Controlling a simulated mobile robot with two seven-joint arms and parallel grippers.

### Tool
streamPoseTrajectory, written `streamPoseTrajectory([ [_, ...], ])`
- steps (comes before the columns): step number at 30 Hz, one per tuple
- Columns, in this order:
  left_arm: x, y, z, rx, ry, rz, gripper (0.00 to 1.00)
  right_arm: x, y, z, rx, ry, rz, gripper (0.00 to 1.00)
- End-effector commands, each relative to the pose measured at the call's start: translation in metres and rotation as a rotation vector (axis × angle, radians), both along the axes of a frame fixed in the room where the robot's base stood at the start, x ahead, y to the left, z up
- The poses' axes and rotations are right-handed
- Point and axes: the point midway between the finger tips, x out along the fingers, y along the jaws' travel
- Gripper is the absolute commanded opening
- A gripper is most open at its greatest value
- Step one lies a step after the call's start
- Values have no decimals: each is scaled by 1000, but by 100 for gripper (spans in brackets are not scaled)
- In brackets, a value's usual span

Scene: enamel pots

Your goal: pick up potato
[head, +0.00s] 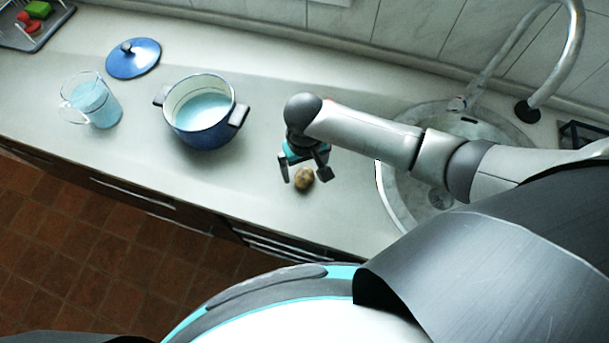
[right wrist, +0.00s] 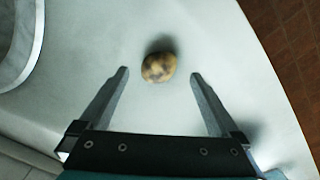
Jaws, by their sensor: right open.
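The potato (head: 304,180) is small, brown and roundish, and lies on the grey counter between the blue pot and the sink. In the right wrist view the potato (right wrist: 158,67) shows yellow-brown with dark patches, a little beyond the fingertips and between their lines. My right gripper (head: 304,176) is over the potato with its fingers pointing down. In the right wrist view the gripper (right wrist: 159,73) is open, with nothing between its fingers. My left gripper is not in view.
A blue pot (head: 206,138) of pale blue liquid stands left of my right gripper. Further left are a blue lid (head: 133,58) and a glass jug (head: 95,100). The round sink (head: 395,205) with its tap (head: 570,60) is at right. The counter's front edge is near the potato.

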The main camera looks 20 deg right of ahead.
Motion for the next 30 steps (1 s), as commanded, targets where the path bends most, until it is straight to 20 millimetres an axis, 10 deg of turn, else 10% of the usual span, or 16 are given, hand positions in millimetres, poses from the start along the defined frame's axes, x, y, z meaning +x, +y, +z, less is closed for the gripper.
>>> streamPoseTrajectory([
  [20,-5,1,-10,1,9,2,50,6,-1,-46,0,-2,0,98],
  [30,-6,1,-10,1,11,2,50,6,-1,-46,0,-1,0,62],
])
